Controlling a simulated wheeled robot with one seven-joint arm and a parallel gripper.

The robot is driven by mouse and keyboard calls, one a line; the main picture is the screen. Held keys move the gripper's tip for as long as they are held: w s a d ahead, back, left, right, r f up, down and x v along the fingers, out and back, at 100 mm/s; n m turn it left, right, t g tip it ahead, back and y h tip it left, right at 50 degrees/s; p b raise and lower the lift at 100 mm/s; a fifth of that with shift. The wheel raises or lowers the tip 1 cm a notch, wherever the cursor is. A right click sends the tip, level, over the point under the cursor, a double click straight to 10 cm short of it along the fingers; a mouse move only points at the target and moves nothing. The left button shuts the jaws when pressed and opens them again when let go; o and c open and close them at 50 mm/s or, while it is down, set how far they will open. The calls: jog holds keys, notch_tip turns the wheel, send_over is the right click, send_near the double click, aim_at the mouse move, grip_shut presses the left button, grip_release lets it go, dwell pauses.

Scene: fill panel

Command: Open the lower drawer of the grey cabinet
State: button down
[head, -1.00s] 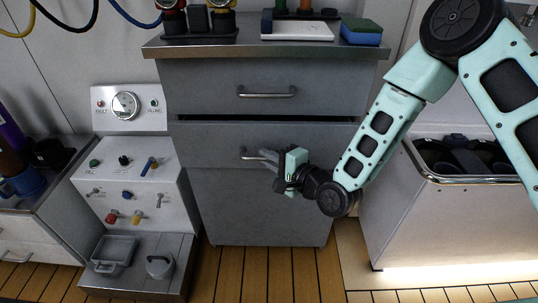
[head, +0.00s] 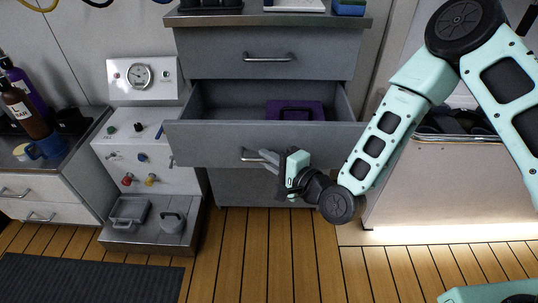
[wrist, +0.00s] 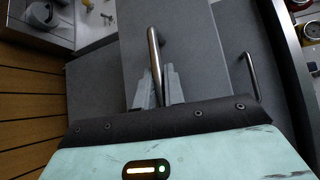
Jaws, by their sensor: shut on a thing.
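The grey cabinet (head: 187,58) stands in the middle of the head view. Its lower drawer (head: 205,147) is pulled well out, and its inside shows. A purple case with a dark handle (head: 300,111) lies in it at the right. My gripper (head: 270,158) is at the front of this drawer, shut on its bar handle (head: 250,155). The wrist view shows the handle (wrist: 153,48) running down between my fingers (wrist: 153,88). The upper drawer (head: 310,55) is closed.
Bottles (head: 22,108) stand on a counter at far left. A bin (head: 420,190) stands at right. Wooden floor before the cabinet is clear.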

dwell(0.3)
jog(key=c, duration=1.5)
grip_release()
jog(key=p+v, duration=0.9)
jog(key=v, duration=0.8)
jog(key=shift+s+d, duration=0.15)
jog(key=shift+s, duration=0.1)
